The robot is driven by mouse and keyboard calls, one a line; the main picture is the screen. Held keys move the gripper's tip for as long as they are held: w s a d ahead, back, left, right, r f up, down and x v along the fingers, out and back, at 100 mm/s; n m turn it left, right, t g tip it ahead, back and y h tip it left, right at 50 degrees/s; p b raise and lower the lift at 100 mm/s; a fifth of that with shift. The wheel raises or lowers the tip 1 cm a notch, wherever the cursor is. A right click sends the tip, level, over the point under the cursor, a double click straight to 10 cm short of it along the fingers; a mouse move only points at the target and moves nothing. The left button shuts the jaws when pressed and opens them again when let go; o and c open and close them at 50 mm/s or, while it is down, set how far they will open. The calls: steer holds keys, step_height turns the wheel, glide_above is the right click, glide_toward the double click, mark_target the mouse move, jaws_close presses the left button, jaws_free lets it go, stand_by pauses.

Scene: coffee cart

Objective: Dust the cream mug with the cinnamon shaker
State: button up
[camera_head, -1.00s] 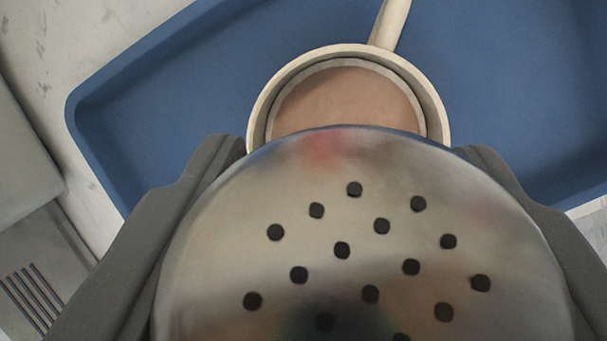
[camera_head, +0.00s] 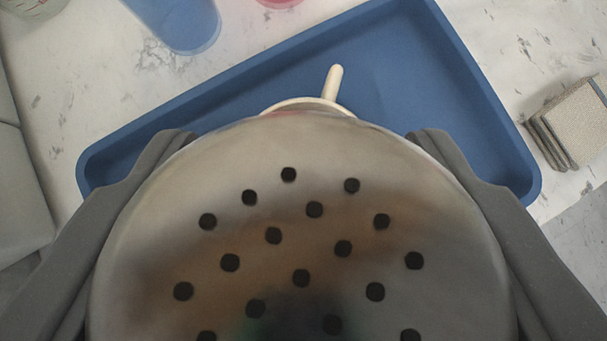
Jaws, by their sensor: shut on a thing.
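The cinnamon shaker (camera_head: 300,240) fills the lower middle of the view, its shiny metal lid with several dark holes facing the camera. My gripper (camera_head: 300,150) is shut on it, one dark finger on each side. The cream mug (camera_head: 310,104) stands on the blue tray behind the shaker. Only its far rim and its handle (camera_head: 334,82), pointing away, show; the shaker hides the rest, so its contents cannot be seen.
The blue tray (camera_head: 420,60) lies on a pale marbled counter (camera_head: 75,95). A blue translucent cup (camera_head: 185,25) stands beyond the tray at the top left, with a pinkish-red object (camera_head: 278,3) beside it. A stack of beige squares (camera_head: 572,122) lies to the right.

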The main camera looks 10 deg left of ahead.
steer(key=shift+s+r+t+b, duration=0.4)
steer(key=shift+r+t+b, duration=0.25)
steer(key=shift+b, duration=0.6)
steer(key=shift+s+r+t+b, duration=0.4)
steer(key=shift+t+b, duration=0.45)
steer(key=shift+b, duration=0.35)
steer(key=shift+s+r+t+b, duration=0.3)
steer(key=shift+r+t+b, duration=0.5)
steer(key=shift+r+b, duration=0.15)
steer(key=s+d+f+b, duration=0.1)
steer(key=d+f, duration=0.6)
steer(key=d, duration=0.3)
steer(key=s+d+f+m+h, duration=0.1)
steer(key=d+f, duration=0.7)
steer(key=d, duration=0.2)
steer(key=shift+s+d+b, duration=0.15)
steer(key=shift+d+b, duration=0.1)
steer(key=shift+b, duration=0.15)
steer(key=shift+r, duration=0.15)
